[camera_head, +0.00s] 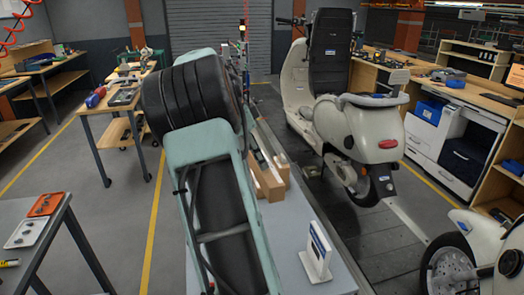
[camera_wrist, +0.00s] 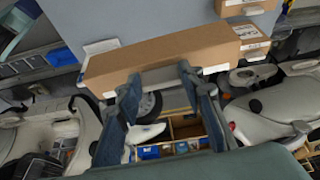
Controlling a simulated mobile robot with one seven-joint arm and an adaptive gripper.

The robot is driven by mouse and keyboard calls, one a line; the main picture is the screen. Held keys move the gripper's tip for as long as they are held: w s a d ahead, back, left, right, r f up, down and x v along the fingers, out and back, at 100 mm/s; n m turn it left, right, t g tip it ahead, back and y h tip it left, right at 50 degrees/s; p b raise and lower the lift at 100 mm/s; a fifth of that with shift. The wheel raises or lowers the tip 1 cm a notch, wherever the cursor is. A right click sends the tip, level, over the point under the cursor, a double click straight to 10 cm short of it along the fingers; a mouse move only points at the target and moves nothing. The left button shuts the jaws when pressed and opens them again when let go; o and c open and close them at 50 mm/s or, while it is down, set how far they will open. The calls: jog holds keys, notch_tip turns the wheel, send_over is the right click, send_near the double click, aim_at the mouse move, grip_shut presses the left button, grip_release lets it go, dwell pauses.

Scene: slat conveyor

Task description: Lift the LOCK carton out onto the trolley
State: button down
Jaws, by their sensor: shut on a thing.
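In the wrist view my gripper (camera_wrist: 157,77) has its two dark fingers at the near side of a long brown carton (camera_wrist: 162,54) and is shut on it. White patches show along the carton's lower edge, but I cannot read LOCK on it. The carton lies across the view in front of a plain grey surface (camera_wrist: 160,18). In the head view my arm covers the gripper, and I cannot tell which carton there is the held one. Brown cartons (camera_head: 271,182) stand on a grey flat top (camera_head: 285,270) just right of my arm. I cannot tell whether this top is the trolley.
More labelled cartons (camera_wrist: 249,32) are close to the held carton's right end. A white stand with a blue label (camera_head: 317,252) is near the front of the grey top. A cream scooter (camera_head: 350,120) stands on the slat conveyor (camera_head: 345,212) to the right.

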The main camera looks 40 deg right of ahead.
jog(key=shift+s+d+r+m, duration=0.25)
jog(key=shift+d+r+m, duration=0.2)
jog(key=shift+d+m, duration=0.05)
jog(key=shift+f+b, duration=0.3)
jog(key=shift+f, duration=2.6)
notch_tip(320, 180, down, 17)
jog(key=b, duration=1.1)
jog(key=shift+a+b, duration=0.1)
jog(key=shift+b, duration=0.2)
jog(key=shift+f+b, duration=0.3)
jog(key=shift+f, duration=0.15)
jog(key=c, duration=1.2)
grip_release()
